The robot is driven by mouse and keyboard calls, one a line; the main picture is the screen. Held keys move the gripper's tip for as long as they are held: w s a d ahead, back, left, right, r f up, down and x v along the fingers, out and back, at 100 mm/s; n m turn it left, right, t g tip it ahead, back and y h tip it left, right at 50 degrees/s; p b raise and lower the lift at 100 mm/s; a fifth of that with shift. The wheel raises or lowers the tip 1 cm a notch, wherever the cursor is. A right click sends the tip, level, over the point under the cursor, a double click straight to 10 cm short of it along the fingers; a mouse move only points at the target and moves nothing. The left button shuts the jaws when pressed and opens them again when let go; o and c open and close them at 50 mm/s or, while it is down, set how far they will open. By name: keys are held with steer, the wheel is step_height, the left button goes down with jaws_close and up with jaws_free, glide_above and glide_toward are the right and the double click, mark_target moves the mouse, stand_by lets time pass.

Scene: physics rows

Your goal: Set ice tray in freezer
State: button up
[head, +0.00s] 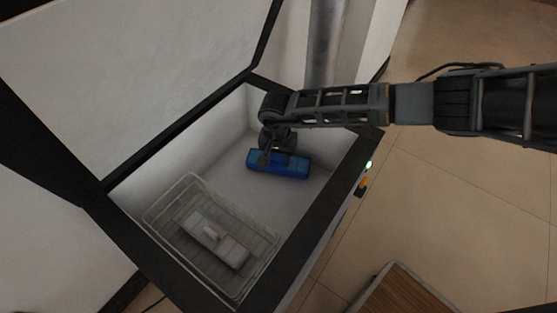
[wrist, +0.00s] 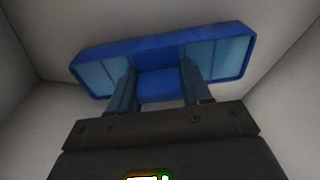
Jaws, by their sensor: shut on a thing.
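The blue ice tray (head: 291,172) is inside the open chest freezer (head: 117,229), towards the far right end of its white interior. It also shows in the wrist view (wrist: 160,86), spanning the upper part of the picture. My gripper (head: 270,157) reaches down into the freezer from the right. In the wrist view my gripper (wrist: 160,90) is shut on the middle of the tray, one finger on each side of its centre block. I cannot tell whether the tray touches the freezer floor.
A wire basket (head: 150,219) holding a pale box (head: 214,239) fills the freezer's near left end. The raised lid (head: 140,70) stands at the left. White floor (head: 245,200) is free between basket and tray. A wooden-topped piece (head: 400,292) stands outside, lower right.

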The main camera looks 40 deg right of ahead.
mark_target(278, 164)
steer(key=shift+f, duration=0.35)
steer(key=shift+f, duration=0.15)
steer(key=o, duration=1.4)
steer(key=r+p, duration=0.1)
steer(key=r, duration=0.3)
steer(key=r+p, duration=0.1)
steer(key=r, duration=0.3)
steer(key=s+a+r+p, duration=0.1)
steer(key=r+p, duration=0.1)
steer(key=r, duration=0.2)
steer(key=shift+a+r, duration=0.1)
